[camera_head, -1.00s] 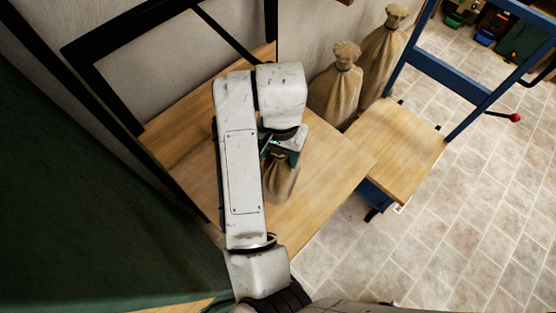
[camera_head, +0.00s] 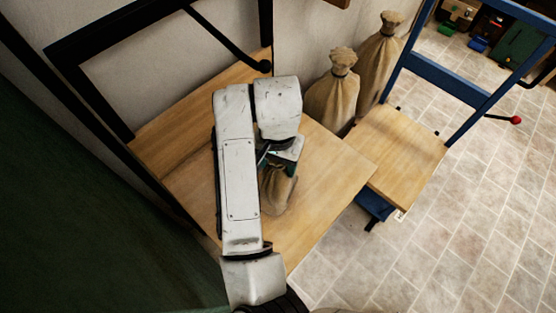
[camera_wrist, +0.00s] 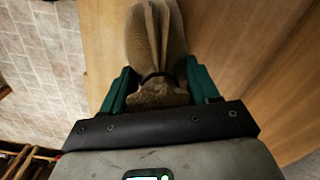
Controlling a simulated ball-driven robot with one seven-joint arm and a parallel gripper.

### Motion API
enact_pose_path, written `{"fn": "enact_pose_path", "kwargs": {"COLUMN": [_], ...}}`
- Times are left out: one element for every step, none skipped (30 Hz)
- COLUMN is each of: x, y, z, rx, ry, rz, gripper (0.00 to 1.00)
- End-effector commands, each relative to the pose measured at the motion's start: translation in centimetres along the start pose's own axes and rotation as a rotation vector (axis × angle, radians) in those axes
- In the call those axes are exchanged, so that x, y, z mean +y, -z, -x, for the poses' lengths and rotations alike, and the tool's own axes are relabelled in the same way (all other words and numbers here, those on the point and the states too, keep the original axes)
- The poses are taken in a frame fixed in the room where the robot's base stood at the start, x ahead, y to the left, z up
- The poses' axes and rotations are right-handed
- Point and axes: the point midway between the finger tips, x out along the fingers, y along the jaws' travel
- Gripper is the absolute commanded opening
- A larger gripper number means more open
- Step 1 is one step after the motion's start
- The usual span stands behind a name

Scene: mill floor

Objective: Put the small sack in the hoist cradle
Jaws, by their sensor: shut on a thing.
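The small sack (camera_head: 277,190) is brown cloth with a dark tie at its neck. It is over the wooden table, partly hidden by my arm. My gripper (camera_head: 278,160) is above it and shut on its gathered neck. In the wrist view the green fingers of my gripper (camera_wrist: 160,85) stand on both sides of the neck, and the sack's body (camera_wrist: 155,40) extends away from them. I cannot tell if its bottom touches the table. The hoist cradle looks to be the wooden platform (camera_head: 395,150) in a blue frame at the right, empty on top.
The wooden table (camera_head: 325,180) ends close to the platform, with a narrow gap. Two large tied sacks (camera_head: 333,95) stand by the wall behind it. A black frame (camera_head: 100,100) with a rod is at the left. Blue uprights (camera_head: 445,75) flank the platform.

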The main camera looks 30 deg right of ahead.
Motion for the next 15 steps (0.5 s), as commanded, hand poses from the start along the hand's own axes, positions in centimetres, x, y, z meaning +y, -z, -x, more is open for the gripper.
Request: {"fn": "enact_pose_path", "kwargs": {"x": [-0.03, -0.02, 0.01, 0.01, 0.01, 0.01, 0.01, 0.01, 0.01, 0.01, 0.01, 0.01, 0.01, 0.01, 0.01], "y": [0.01, 0.01, 0.0, 0.0, 0.0, 0.0, 0.0, 0.0, 0.0, 0.0, 0.0, 0.0, 0.0, 0.0, 0.0], "z": [-0.07, -0.15, -0.21, -0.19, -0.19, -0.19, -0.19, -0.19, -0.19, -0.19, -0.19, -0.19, -0.19, -0.19, -0.19], "rx": [0.002, 0.002, 0.0, 0.0, 0.0, 0.0, 0.0, 0.0, 0.0, 0.0, 0.0, 0.0, 0.0, 0.0, 0.0], "ry": [0.001, 0.001, 0.0, 0.0, 0.0, 0.0, 0.0, 0.0, 0.0, 0.0, 0.0, 0.0, 0.0, 0.0, 0.0], "rz": [0.0, 0.0, 0.0, 0.0, 0.0, 0.0, 0.0, 0.0, 0.0, 0.0, 0.0, 0.0, 0.0, 0.0, 0.0], "gripper": [0.0, 0.0, 0.63, 0.66, 0.69, 0.72, 0.75, 0.78, 0.82, 0.85, 0.86, 0.86, 0.86, 0.86, 0.86]}}
